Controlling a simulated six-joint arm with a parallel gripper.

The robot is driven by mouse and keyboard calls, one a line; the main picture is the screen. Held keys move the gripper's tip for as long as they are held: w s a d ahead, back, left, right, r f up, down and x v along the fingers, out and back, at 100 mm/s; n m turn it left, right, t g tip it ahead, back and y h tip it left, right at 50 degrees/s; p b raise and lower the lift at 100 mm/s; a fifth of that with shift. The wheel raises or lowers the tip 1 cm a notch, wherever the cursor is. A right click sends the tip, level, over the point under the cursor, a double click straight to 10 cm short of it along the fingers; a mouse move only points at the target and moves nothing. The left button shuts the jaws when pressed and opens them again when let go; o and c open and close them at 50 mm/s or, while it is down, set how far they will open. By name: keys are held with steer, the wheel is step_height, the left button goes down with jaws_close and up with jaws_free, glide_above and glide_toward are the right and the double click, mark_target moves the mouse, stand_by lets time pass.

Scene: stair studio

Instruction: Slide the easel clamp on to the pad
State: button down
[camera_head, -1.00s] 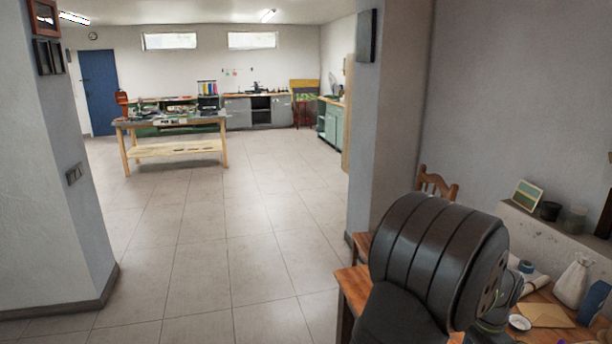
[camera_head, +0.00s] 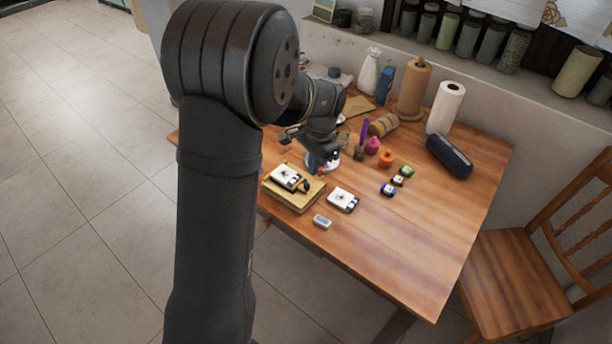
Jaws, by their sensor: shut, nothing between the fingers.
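On the wooden table, a yellowish block (camera_head: 291,203) carries a white card-like piece (camera_head: 285,177) with dark parts. A second white piece with a dark end (camera_head: 343,200) lies flat on the table to its right. At this size I cannot tell which thing is the easel clamp and which the pad. My gripper (camera_head: 324,163) is above the table, just behind and right of the block, apart from both white pieces. It is shut and empty. My arm hides part of the table's left side.
A small grey piece (camera_head: 322,221) lies near the front edge. Small coloured blocks (camera_head: 388,189) lie to the right, and a dark blue case (camera_head: 449,156) beyond. Paper rolls (camera_head: 446,107) and a white bottle (camera_head: 368,74) stand at the back. The table's front right is clear.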

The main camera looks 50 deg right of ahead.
steer(key=s+d+f+m+t, duration=0.2)
steer(key=s+m+t, duration=0.6)
steer(key=s+m, duration=0.5)
glide_toward(308, 190)
steer(key=f, duration=0.3)
steer(key=shift+s+d+f+m, duration=0.15)
steer(key=shift+s+d+m, duration=0.05)
steer(key=shift+s+m, duration=0.1)
steer(key=w, duration=0.3)
steer(key=shift+w+a+f, duration=0.2)
steer(key=shift+f, duration=0.05)
steer(key=shift+w+a, duration=0.1)
steer(key=shift+w, duration=0.4)
